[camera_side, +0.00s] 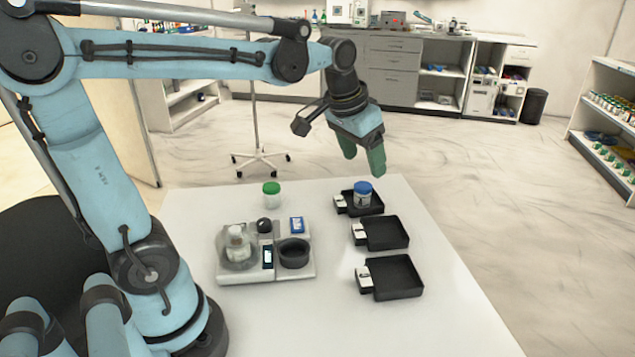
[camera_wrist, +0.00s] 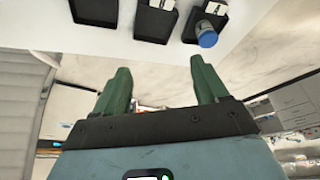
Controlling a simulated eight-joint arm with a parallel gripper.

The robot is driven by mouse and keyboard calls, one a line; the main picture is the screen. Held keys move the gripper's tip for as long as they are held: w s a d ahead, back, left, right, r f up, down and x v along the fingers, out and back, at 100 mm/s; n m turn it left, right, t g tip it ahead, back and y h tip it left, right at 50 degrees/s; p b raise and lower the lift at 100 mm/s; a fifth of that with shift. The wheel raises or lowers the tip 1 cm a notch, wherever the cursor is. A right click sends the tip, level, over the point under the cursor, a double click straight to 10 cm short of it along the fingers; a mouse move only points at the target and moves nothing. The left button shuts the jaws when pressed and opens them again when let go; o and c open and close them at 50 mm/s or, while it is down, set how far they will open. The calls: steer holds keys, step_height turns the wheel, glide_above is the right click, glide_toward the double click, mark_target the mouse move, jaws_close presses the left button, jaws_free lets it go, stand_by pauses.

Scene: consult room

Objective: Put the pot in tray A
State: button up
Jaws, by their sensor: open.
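A white pot with a blue lid (camera_side: 363,195) stands upright in the farthest of three black trays (camera_side: 343,207); it also shows in the wrist view (camera_wrist: 207,38). The middle tray (camera_side: 386,236) and the nearest tray (camera_side: 391,280) are empty. Their white labels are too small to read, so I cannot tell which is tray A. Another pot with a green lid (camera_side: 271,195) stands on the table, left of the trays. My gripper (camera_side: 362,155) is open and empty, above the far tray and apart from the pot. Its green fingers show in the wrist view (camera_wrist: 158,75).
A grey-white station (camera_side: 265,262) on the table's left holds a clear-white bottle (camera_side: 238,244), a small black round item (camera_side: 264,226), a blue box (camera_side: 296,224) and a black ring-shaped holder (camera_side: 294,252). The table's front right (camera_side: 440,325) is clear.

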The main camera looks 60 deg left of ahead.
steer(key=s+d+f+t, duration=0.3)
steer(key=s+d+f, duration=0.2)
steer(key=s, duration=0.4)
steer(key=shift+s+f+m+h, duration=0.15)
steer(key=shift+f+m+h, duration=0.15)
steer(key=shift+f, duration=0.2)
steer(key=shift+d, duration=0.1)
stand_by(0.5)
